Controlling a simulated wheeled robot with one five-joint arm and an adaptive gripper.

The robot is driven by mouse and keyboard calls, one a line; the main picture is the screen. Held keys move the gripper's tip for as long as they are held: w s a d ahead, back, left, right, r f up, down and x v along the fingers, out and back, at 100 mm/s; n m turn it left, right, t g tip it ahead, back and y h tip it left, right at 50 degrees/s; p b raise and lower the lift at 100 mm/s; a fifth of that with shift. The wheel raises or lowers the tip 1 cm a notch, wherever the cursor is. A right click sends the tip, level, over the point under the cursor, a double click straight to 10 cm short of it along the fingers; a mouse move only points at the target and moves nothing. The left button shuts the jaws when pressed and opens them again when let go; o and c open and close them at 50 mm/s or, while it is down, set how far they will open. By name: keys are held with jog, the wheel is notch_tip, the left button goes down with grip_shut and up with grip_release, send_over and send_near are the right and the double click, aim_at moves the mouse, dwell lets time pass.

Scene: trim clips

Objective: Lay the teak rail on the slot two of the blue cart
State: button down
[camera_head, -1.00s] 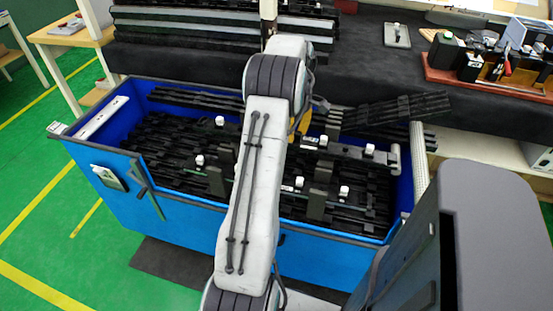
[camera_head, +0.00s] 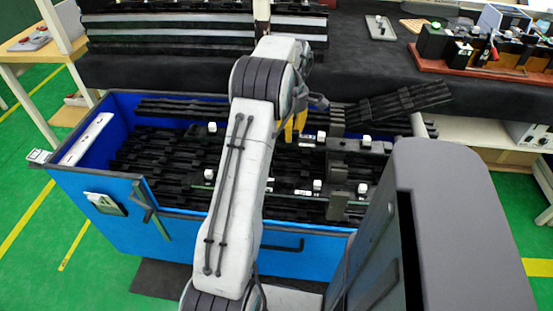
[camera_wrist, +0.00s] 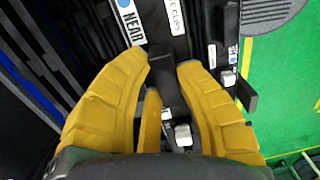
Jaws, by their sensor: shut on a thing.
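The blue cart (camera_head: 100,205) fills the middle of the head view, with many dark rails lying in it. My gripper (camera_head: 292,128) is over the cart's far side, partly hidden by my arm. In the wrist view my gripper (camera_wrist: 163,75) has its yellow fingers closed around a dark upright part of a rail (camera_wrist: 165,20). I see no teak colour on it, so I cannot tell if it is the teak rail. White-topped clips (camera_head: 366,141) stand along dark bars at the cart's right. Slot two cannot be told apart.
A dark-covered bench (camera_head: 370,75) runs behind the cart, with a reddish tray of tools (camera_head: 480,68) at right. Dark stacked strips (camera_head: 165,35) lie at back left. A wooden table (camera_head: 30,50) stands far left. Green floor (camera_head: 30,225) is clear at left.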

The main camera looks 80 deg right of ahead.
notch_tip(320, 180, down, 10)
jog(key=shift+r+b, duration=0.25)
jog(key=shift+b, duration=0.2)
dwell(0.4)
jog(key=c, duration=1)
grip_release()
jog(key=shift+o, duration=0.2)
jog(key=r+p, duration=0.1)
jog(key=r, duration=1.1)
jog(key=shift+d, duration=0.2)
jog(key=shift+w, duration=0.1)
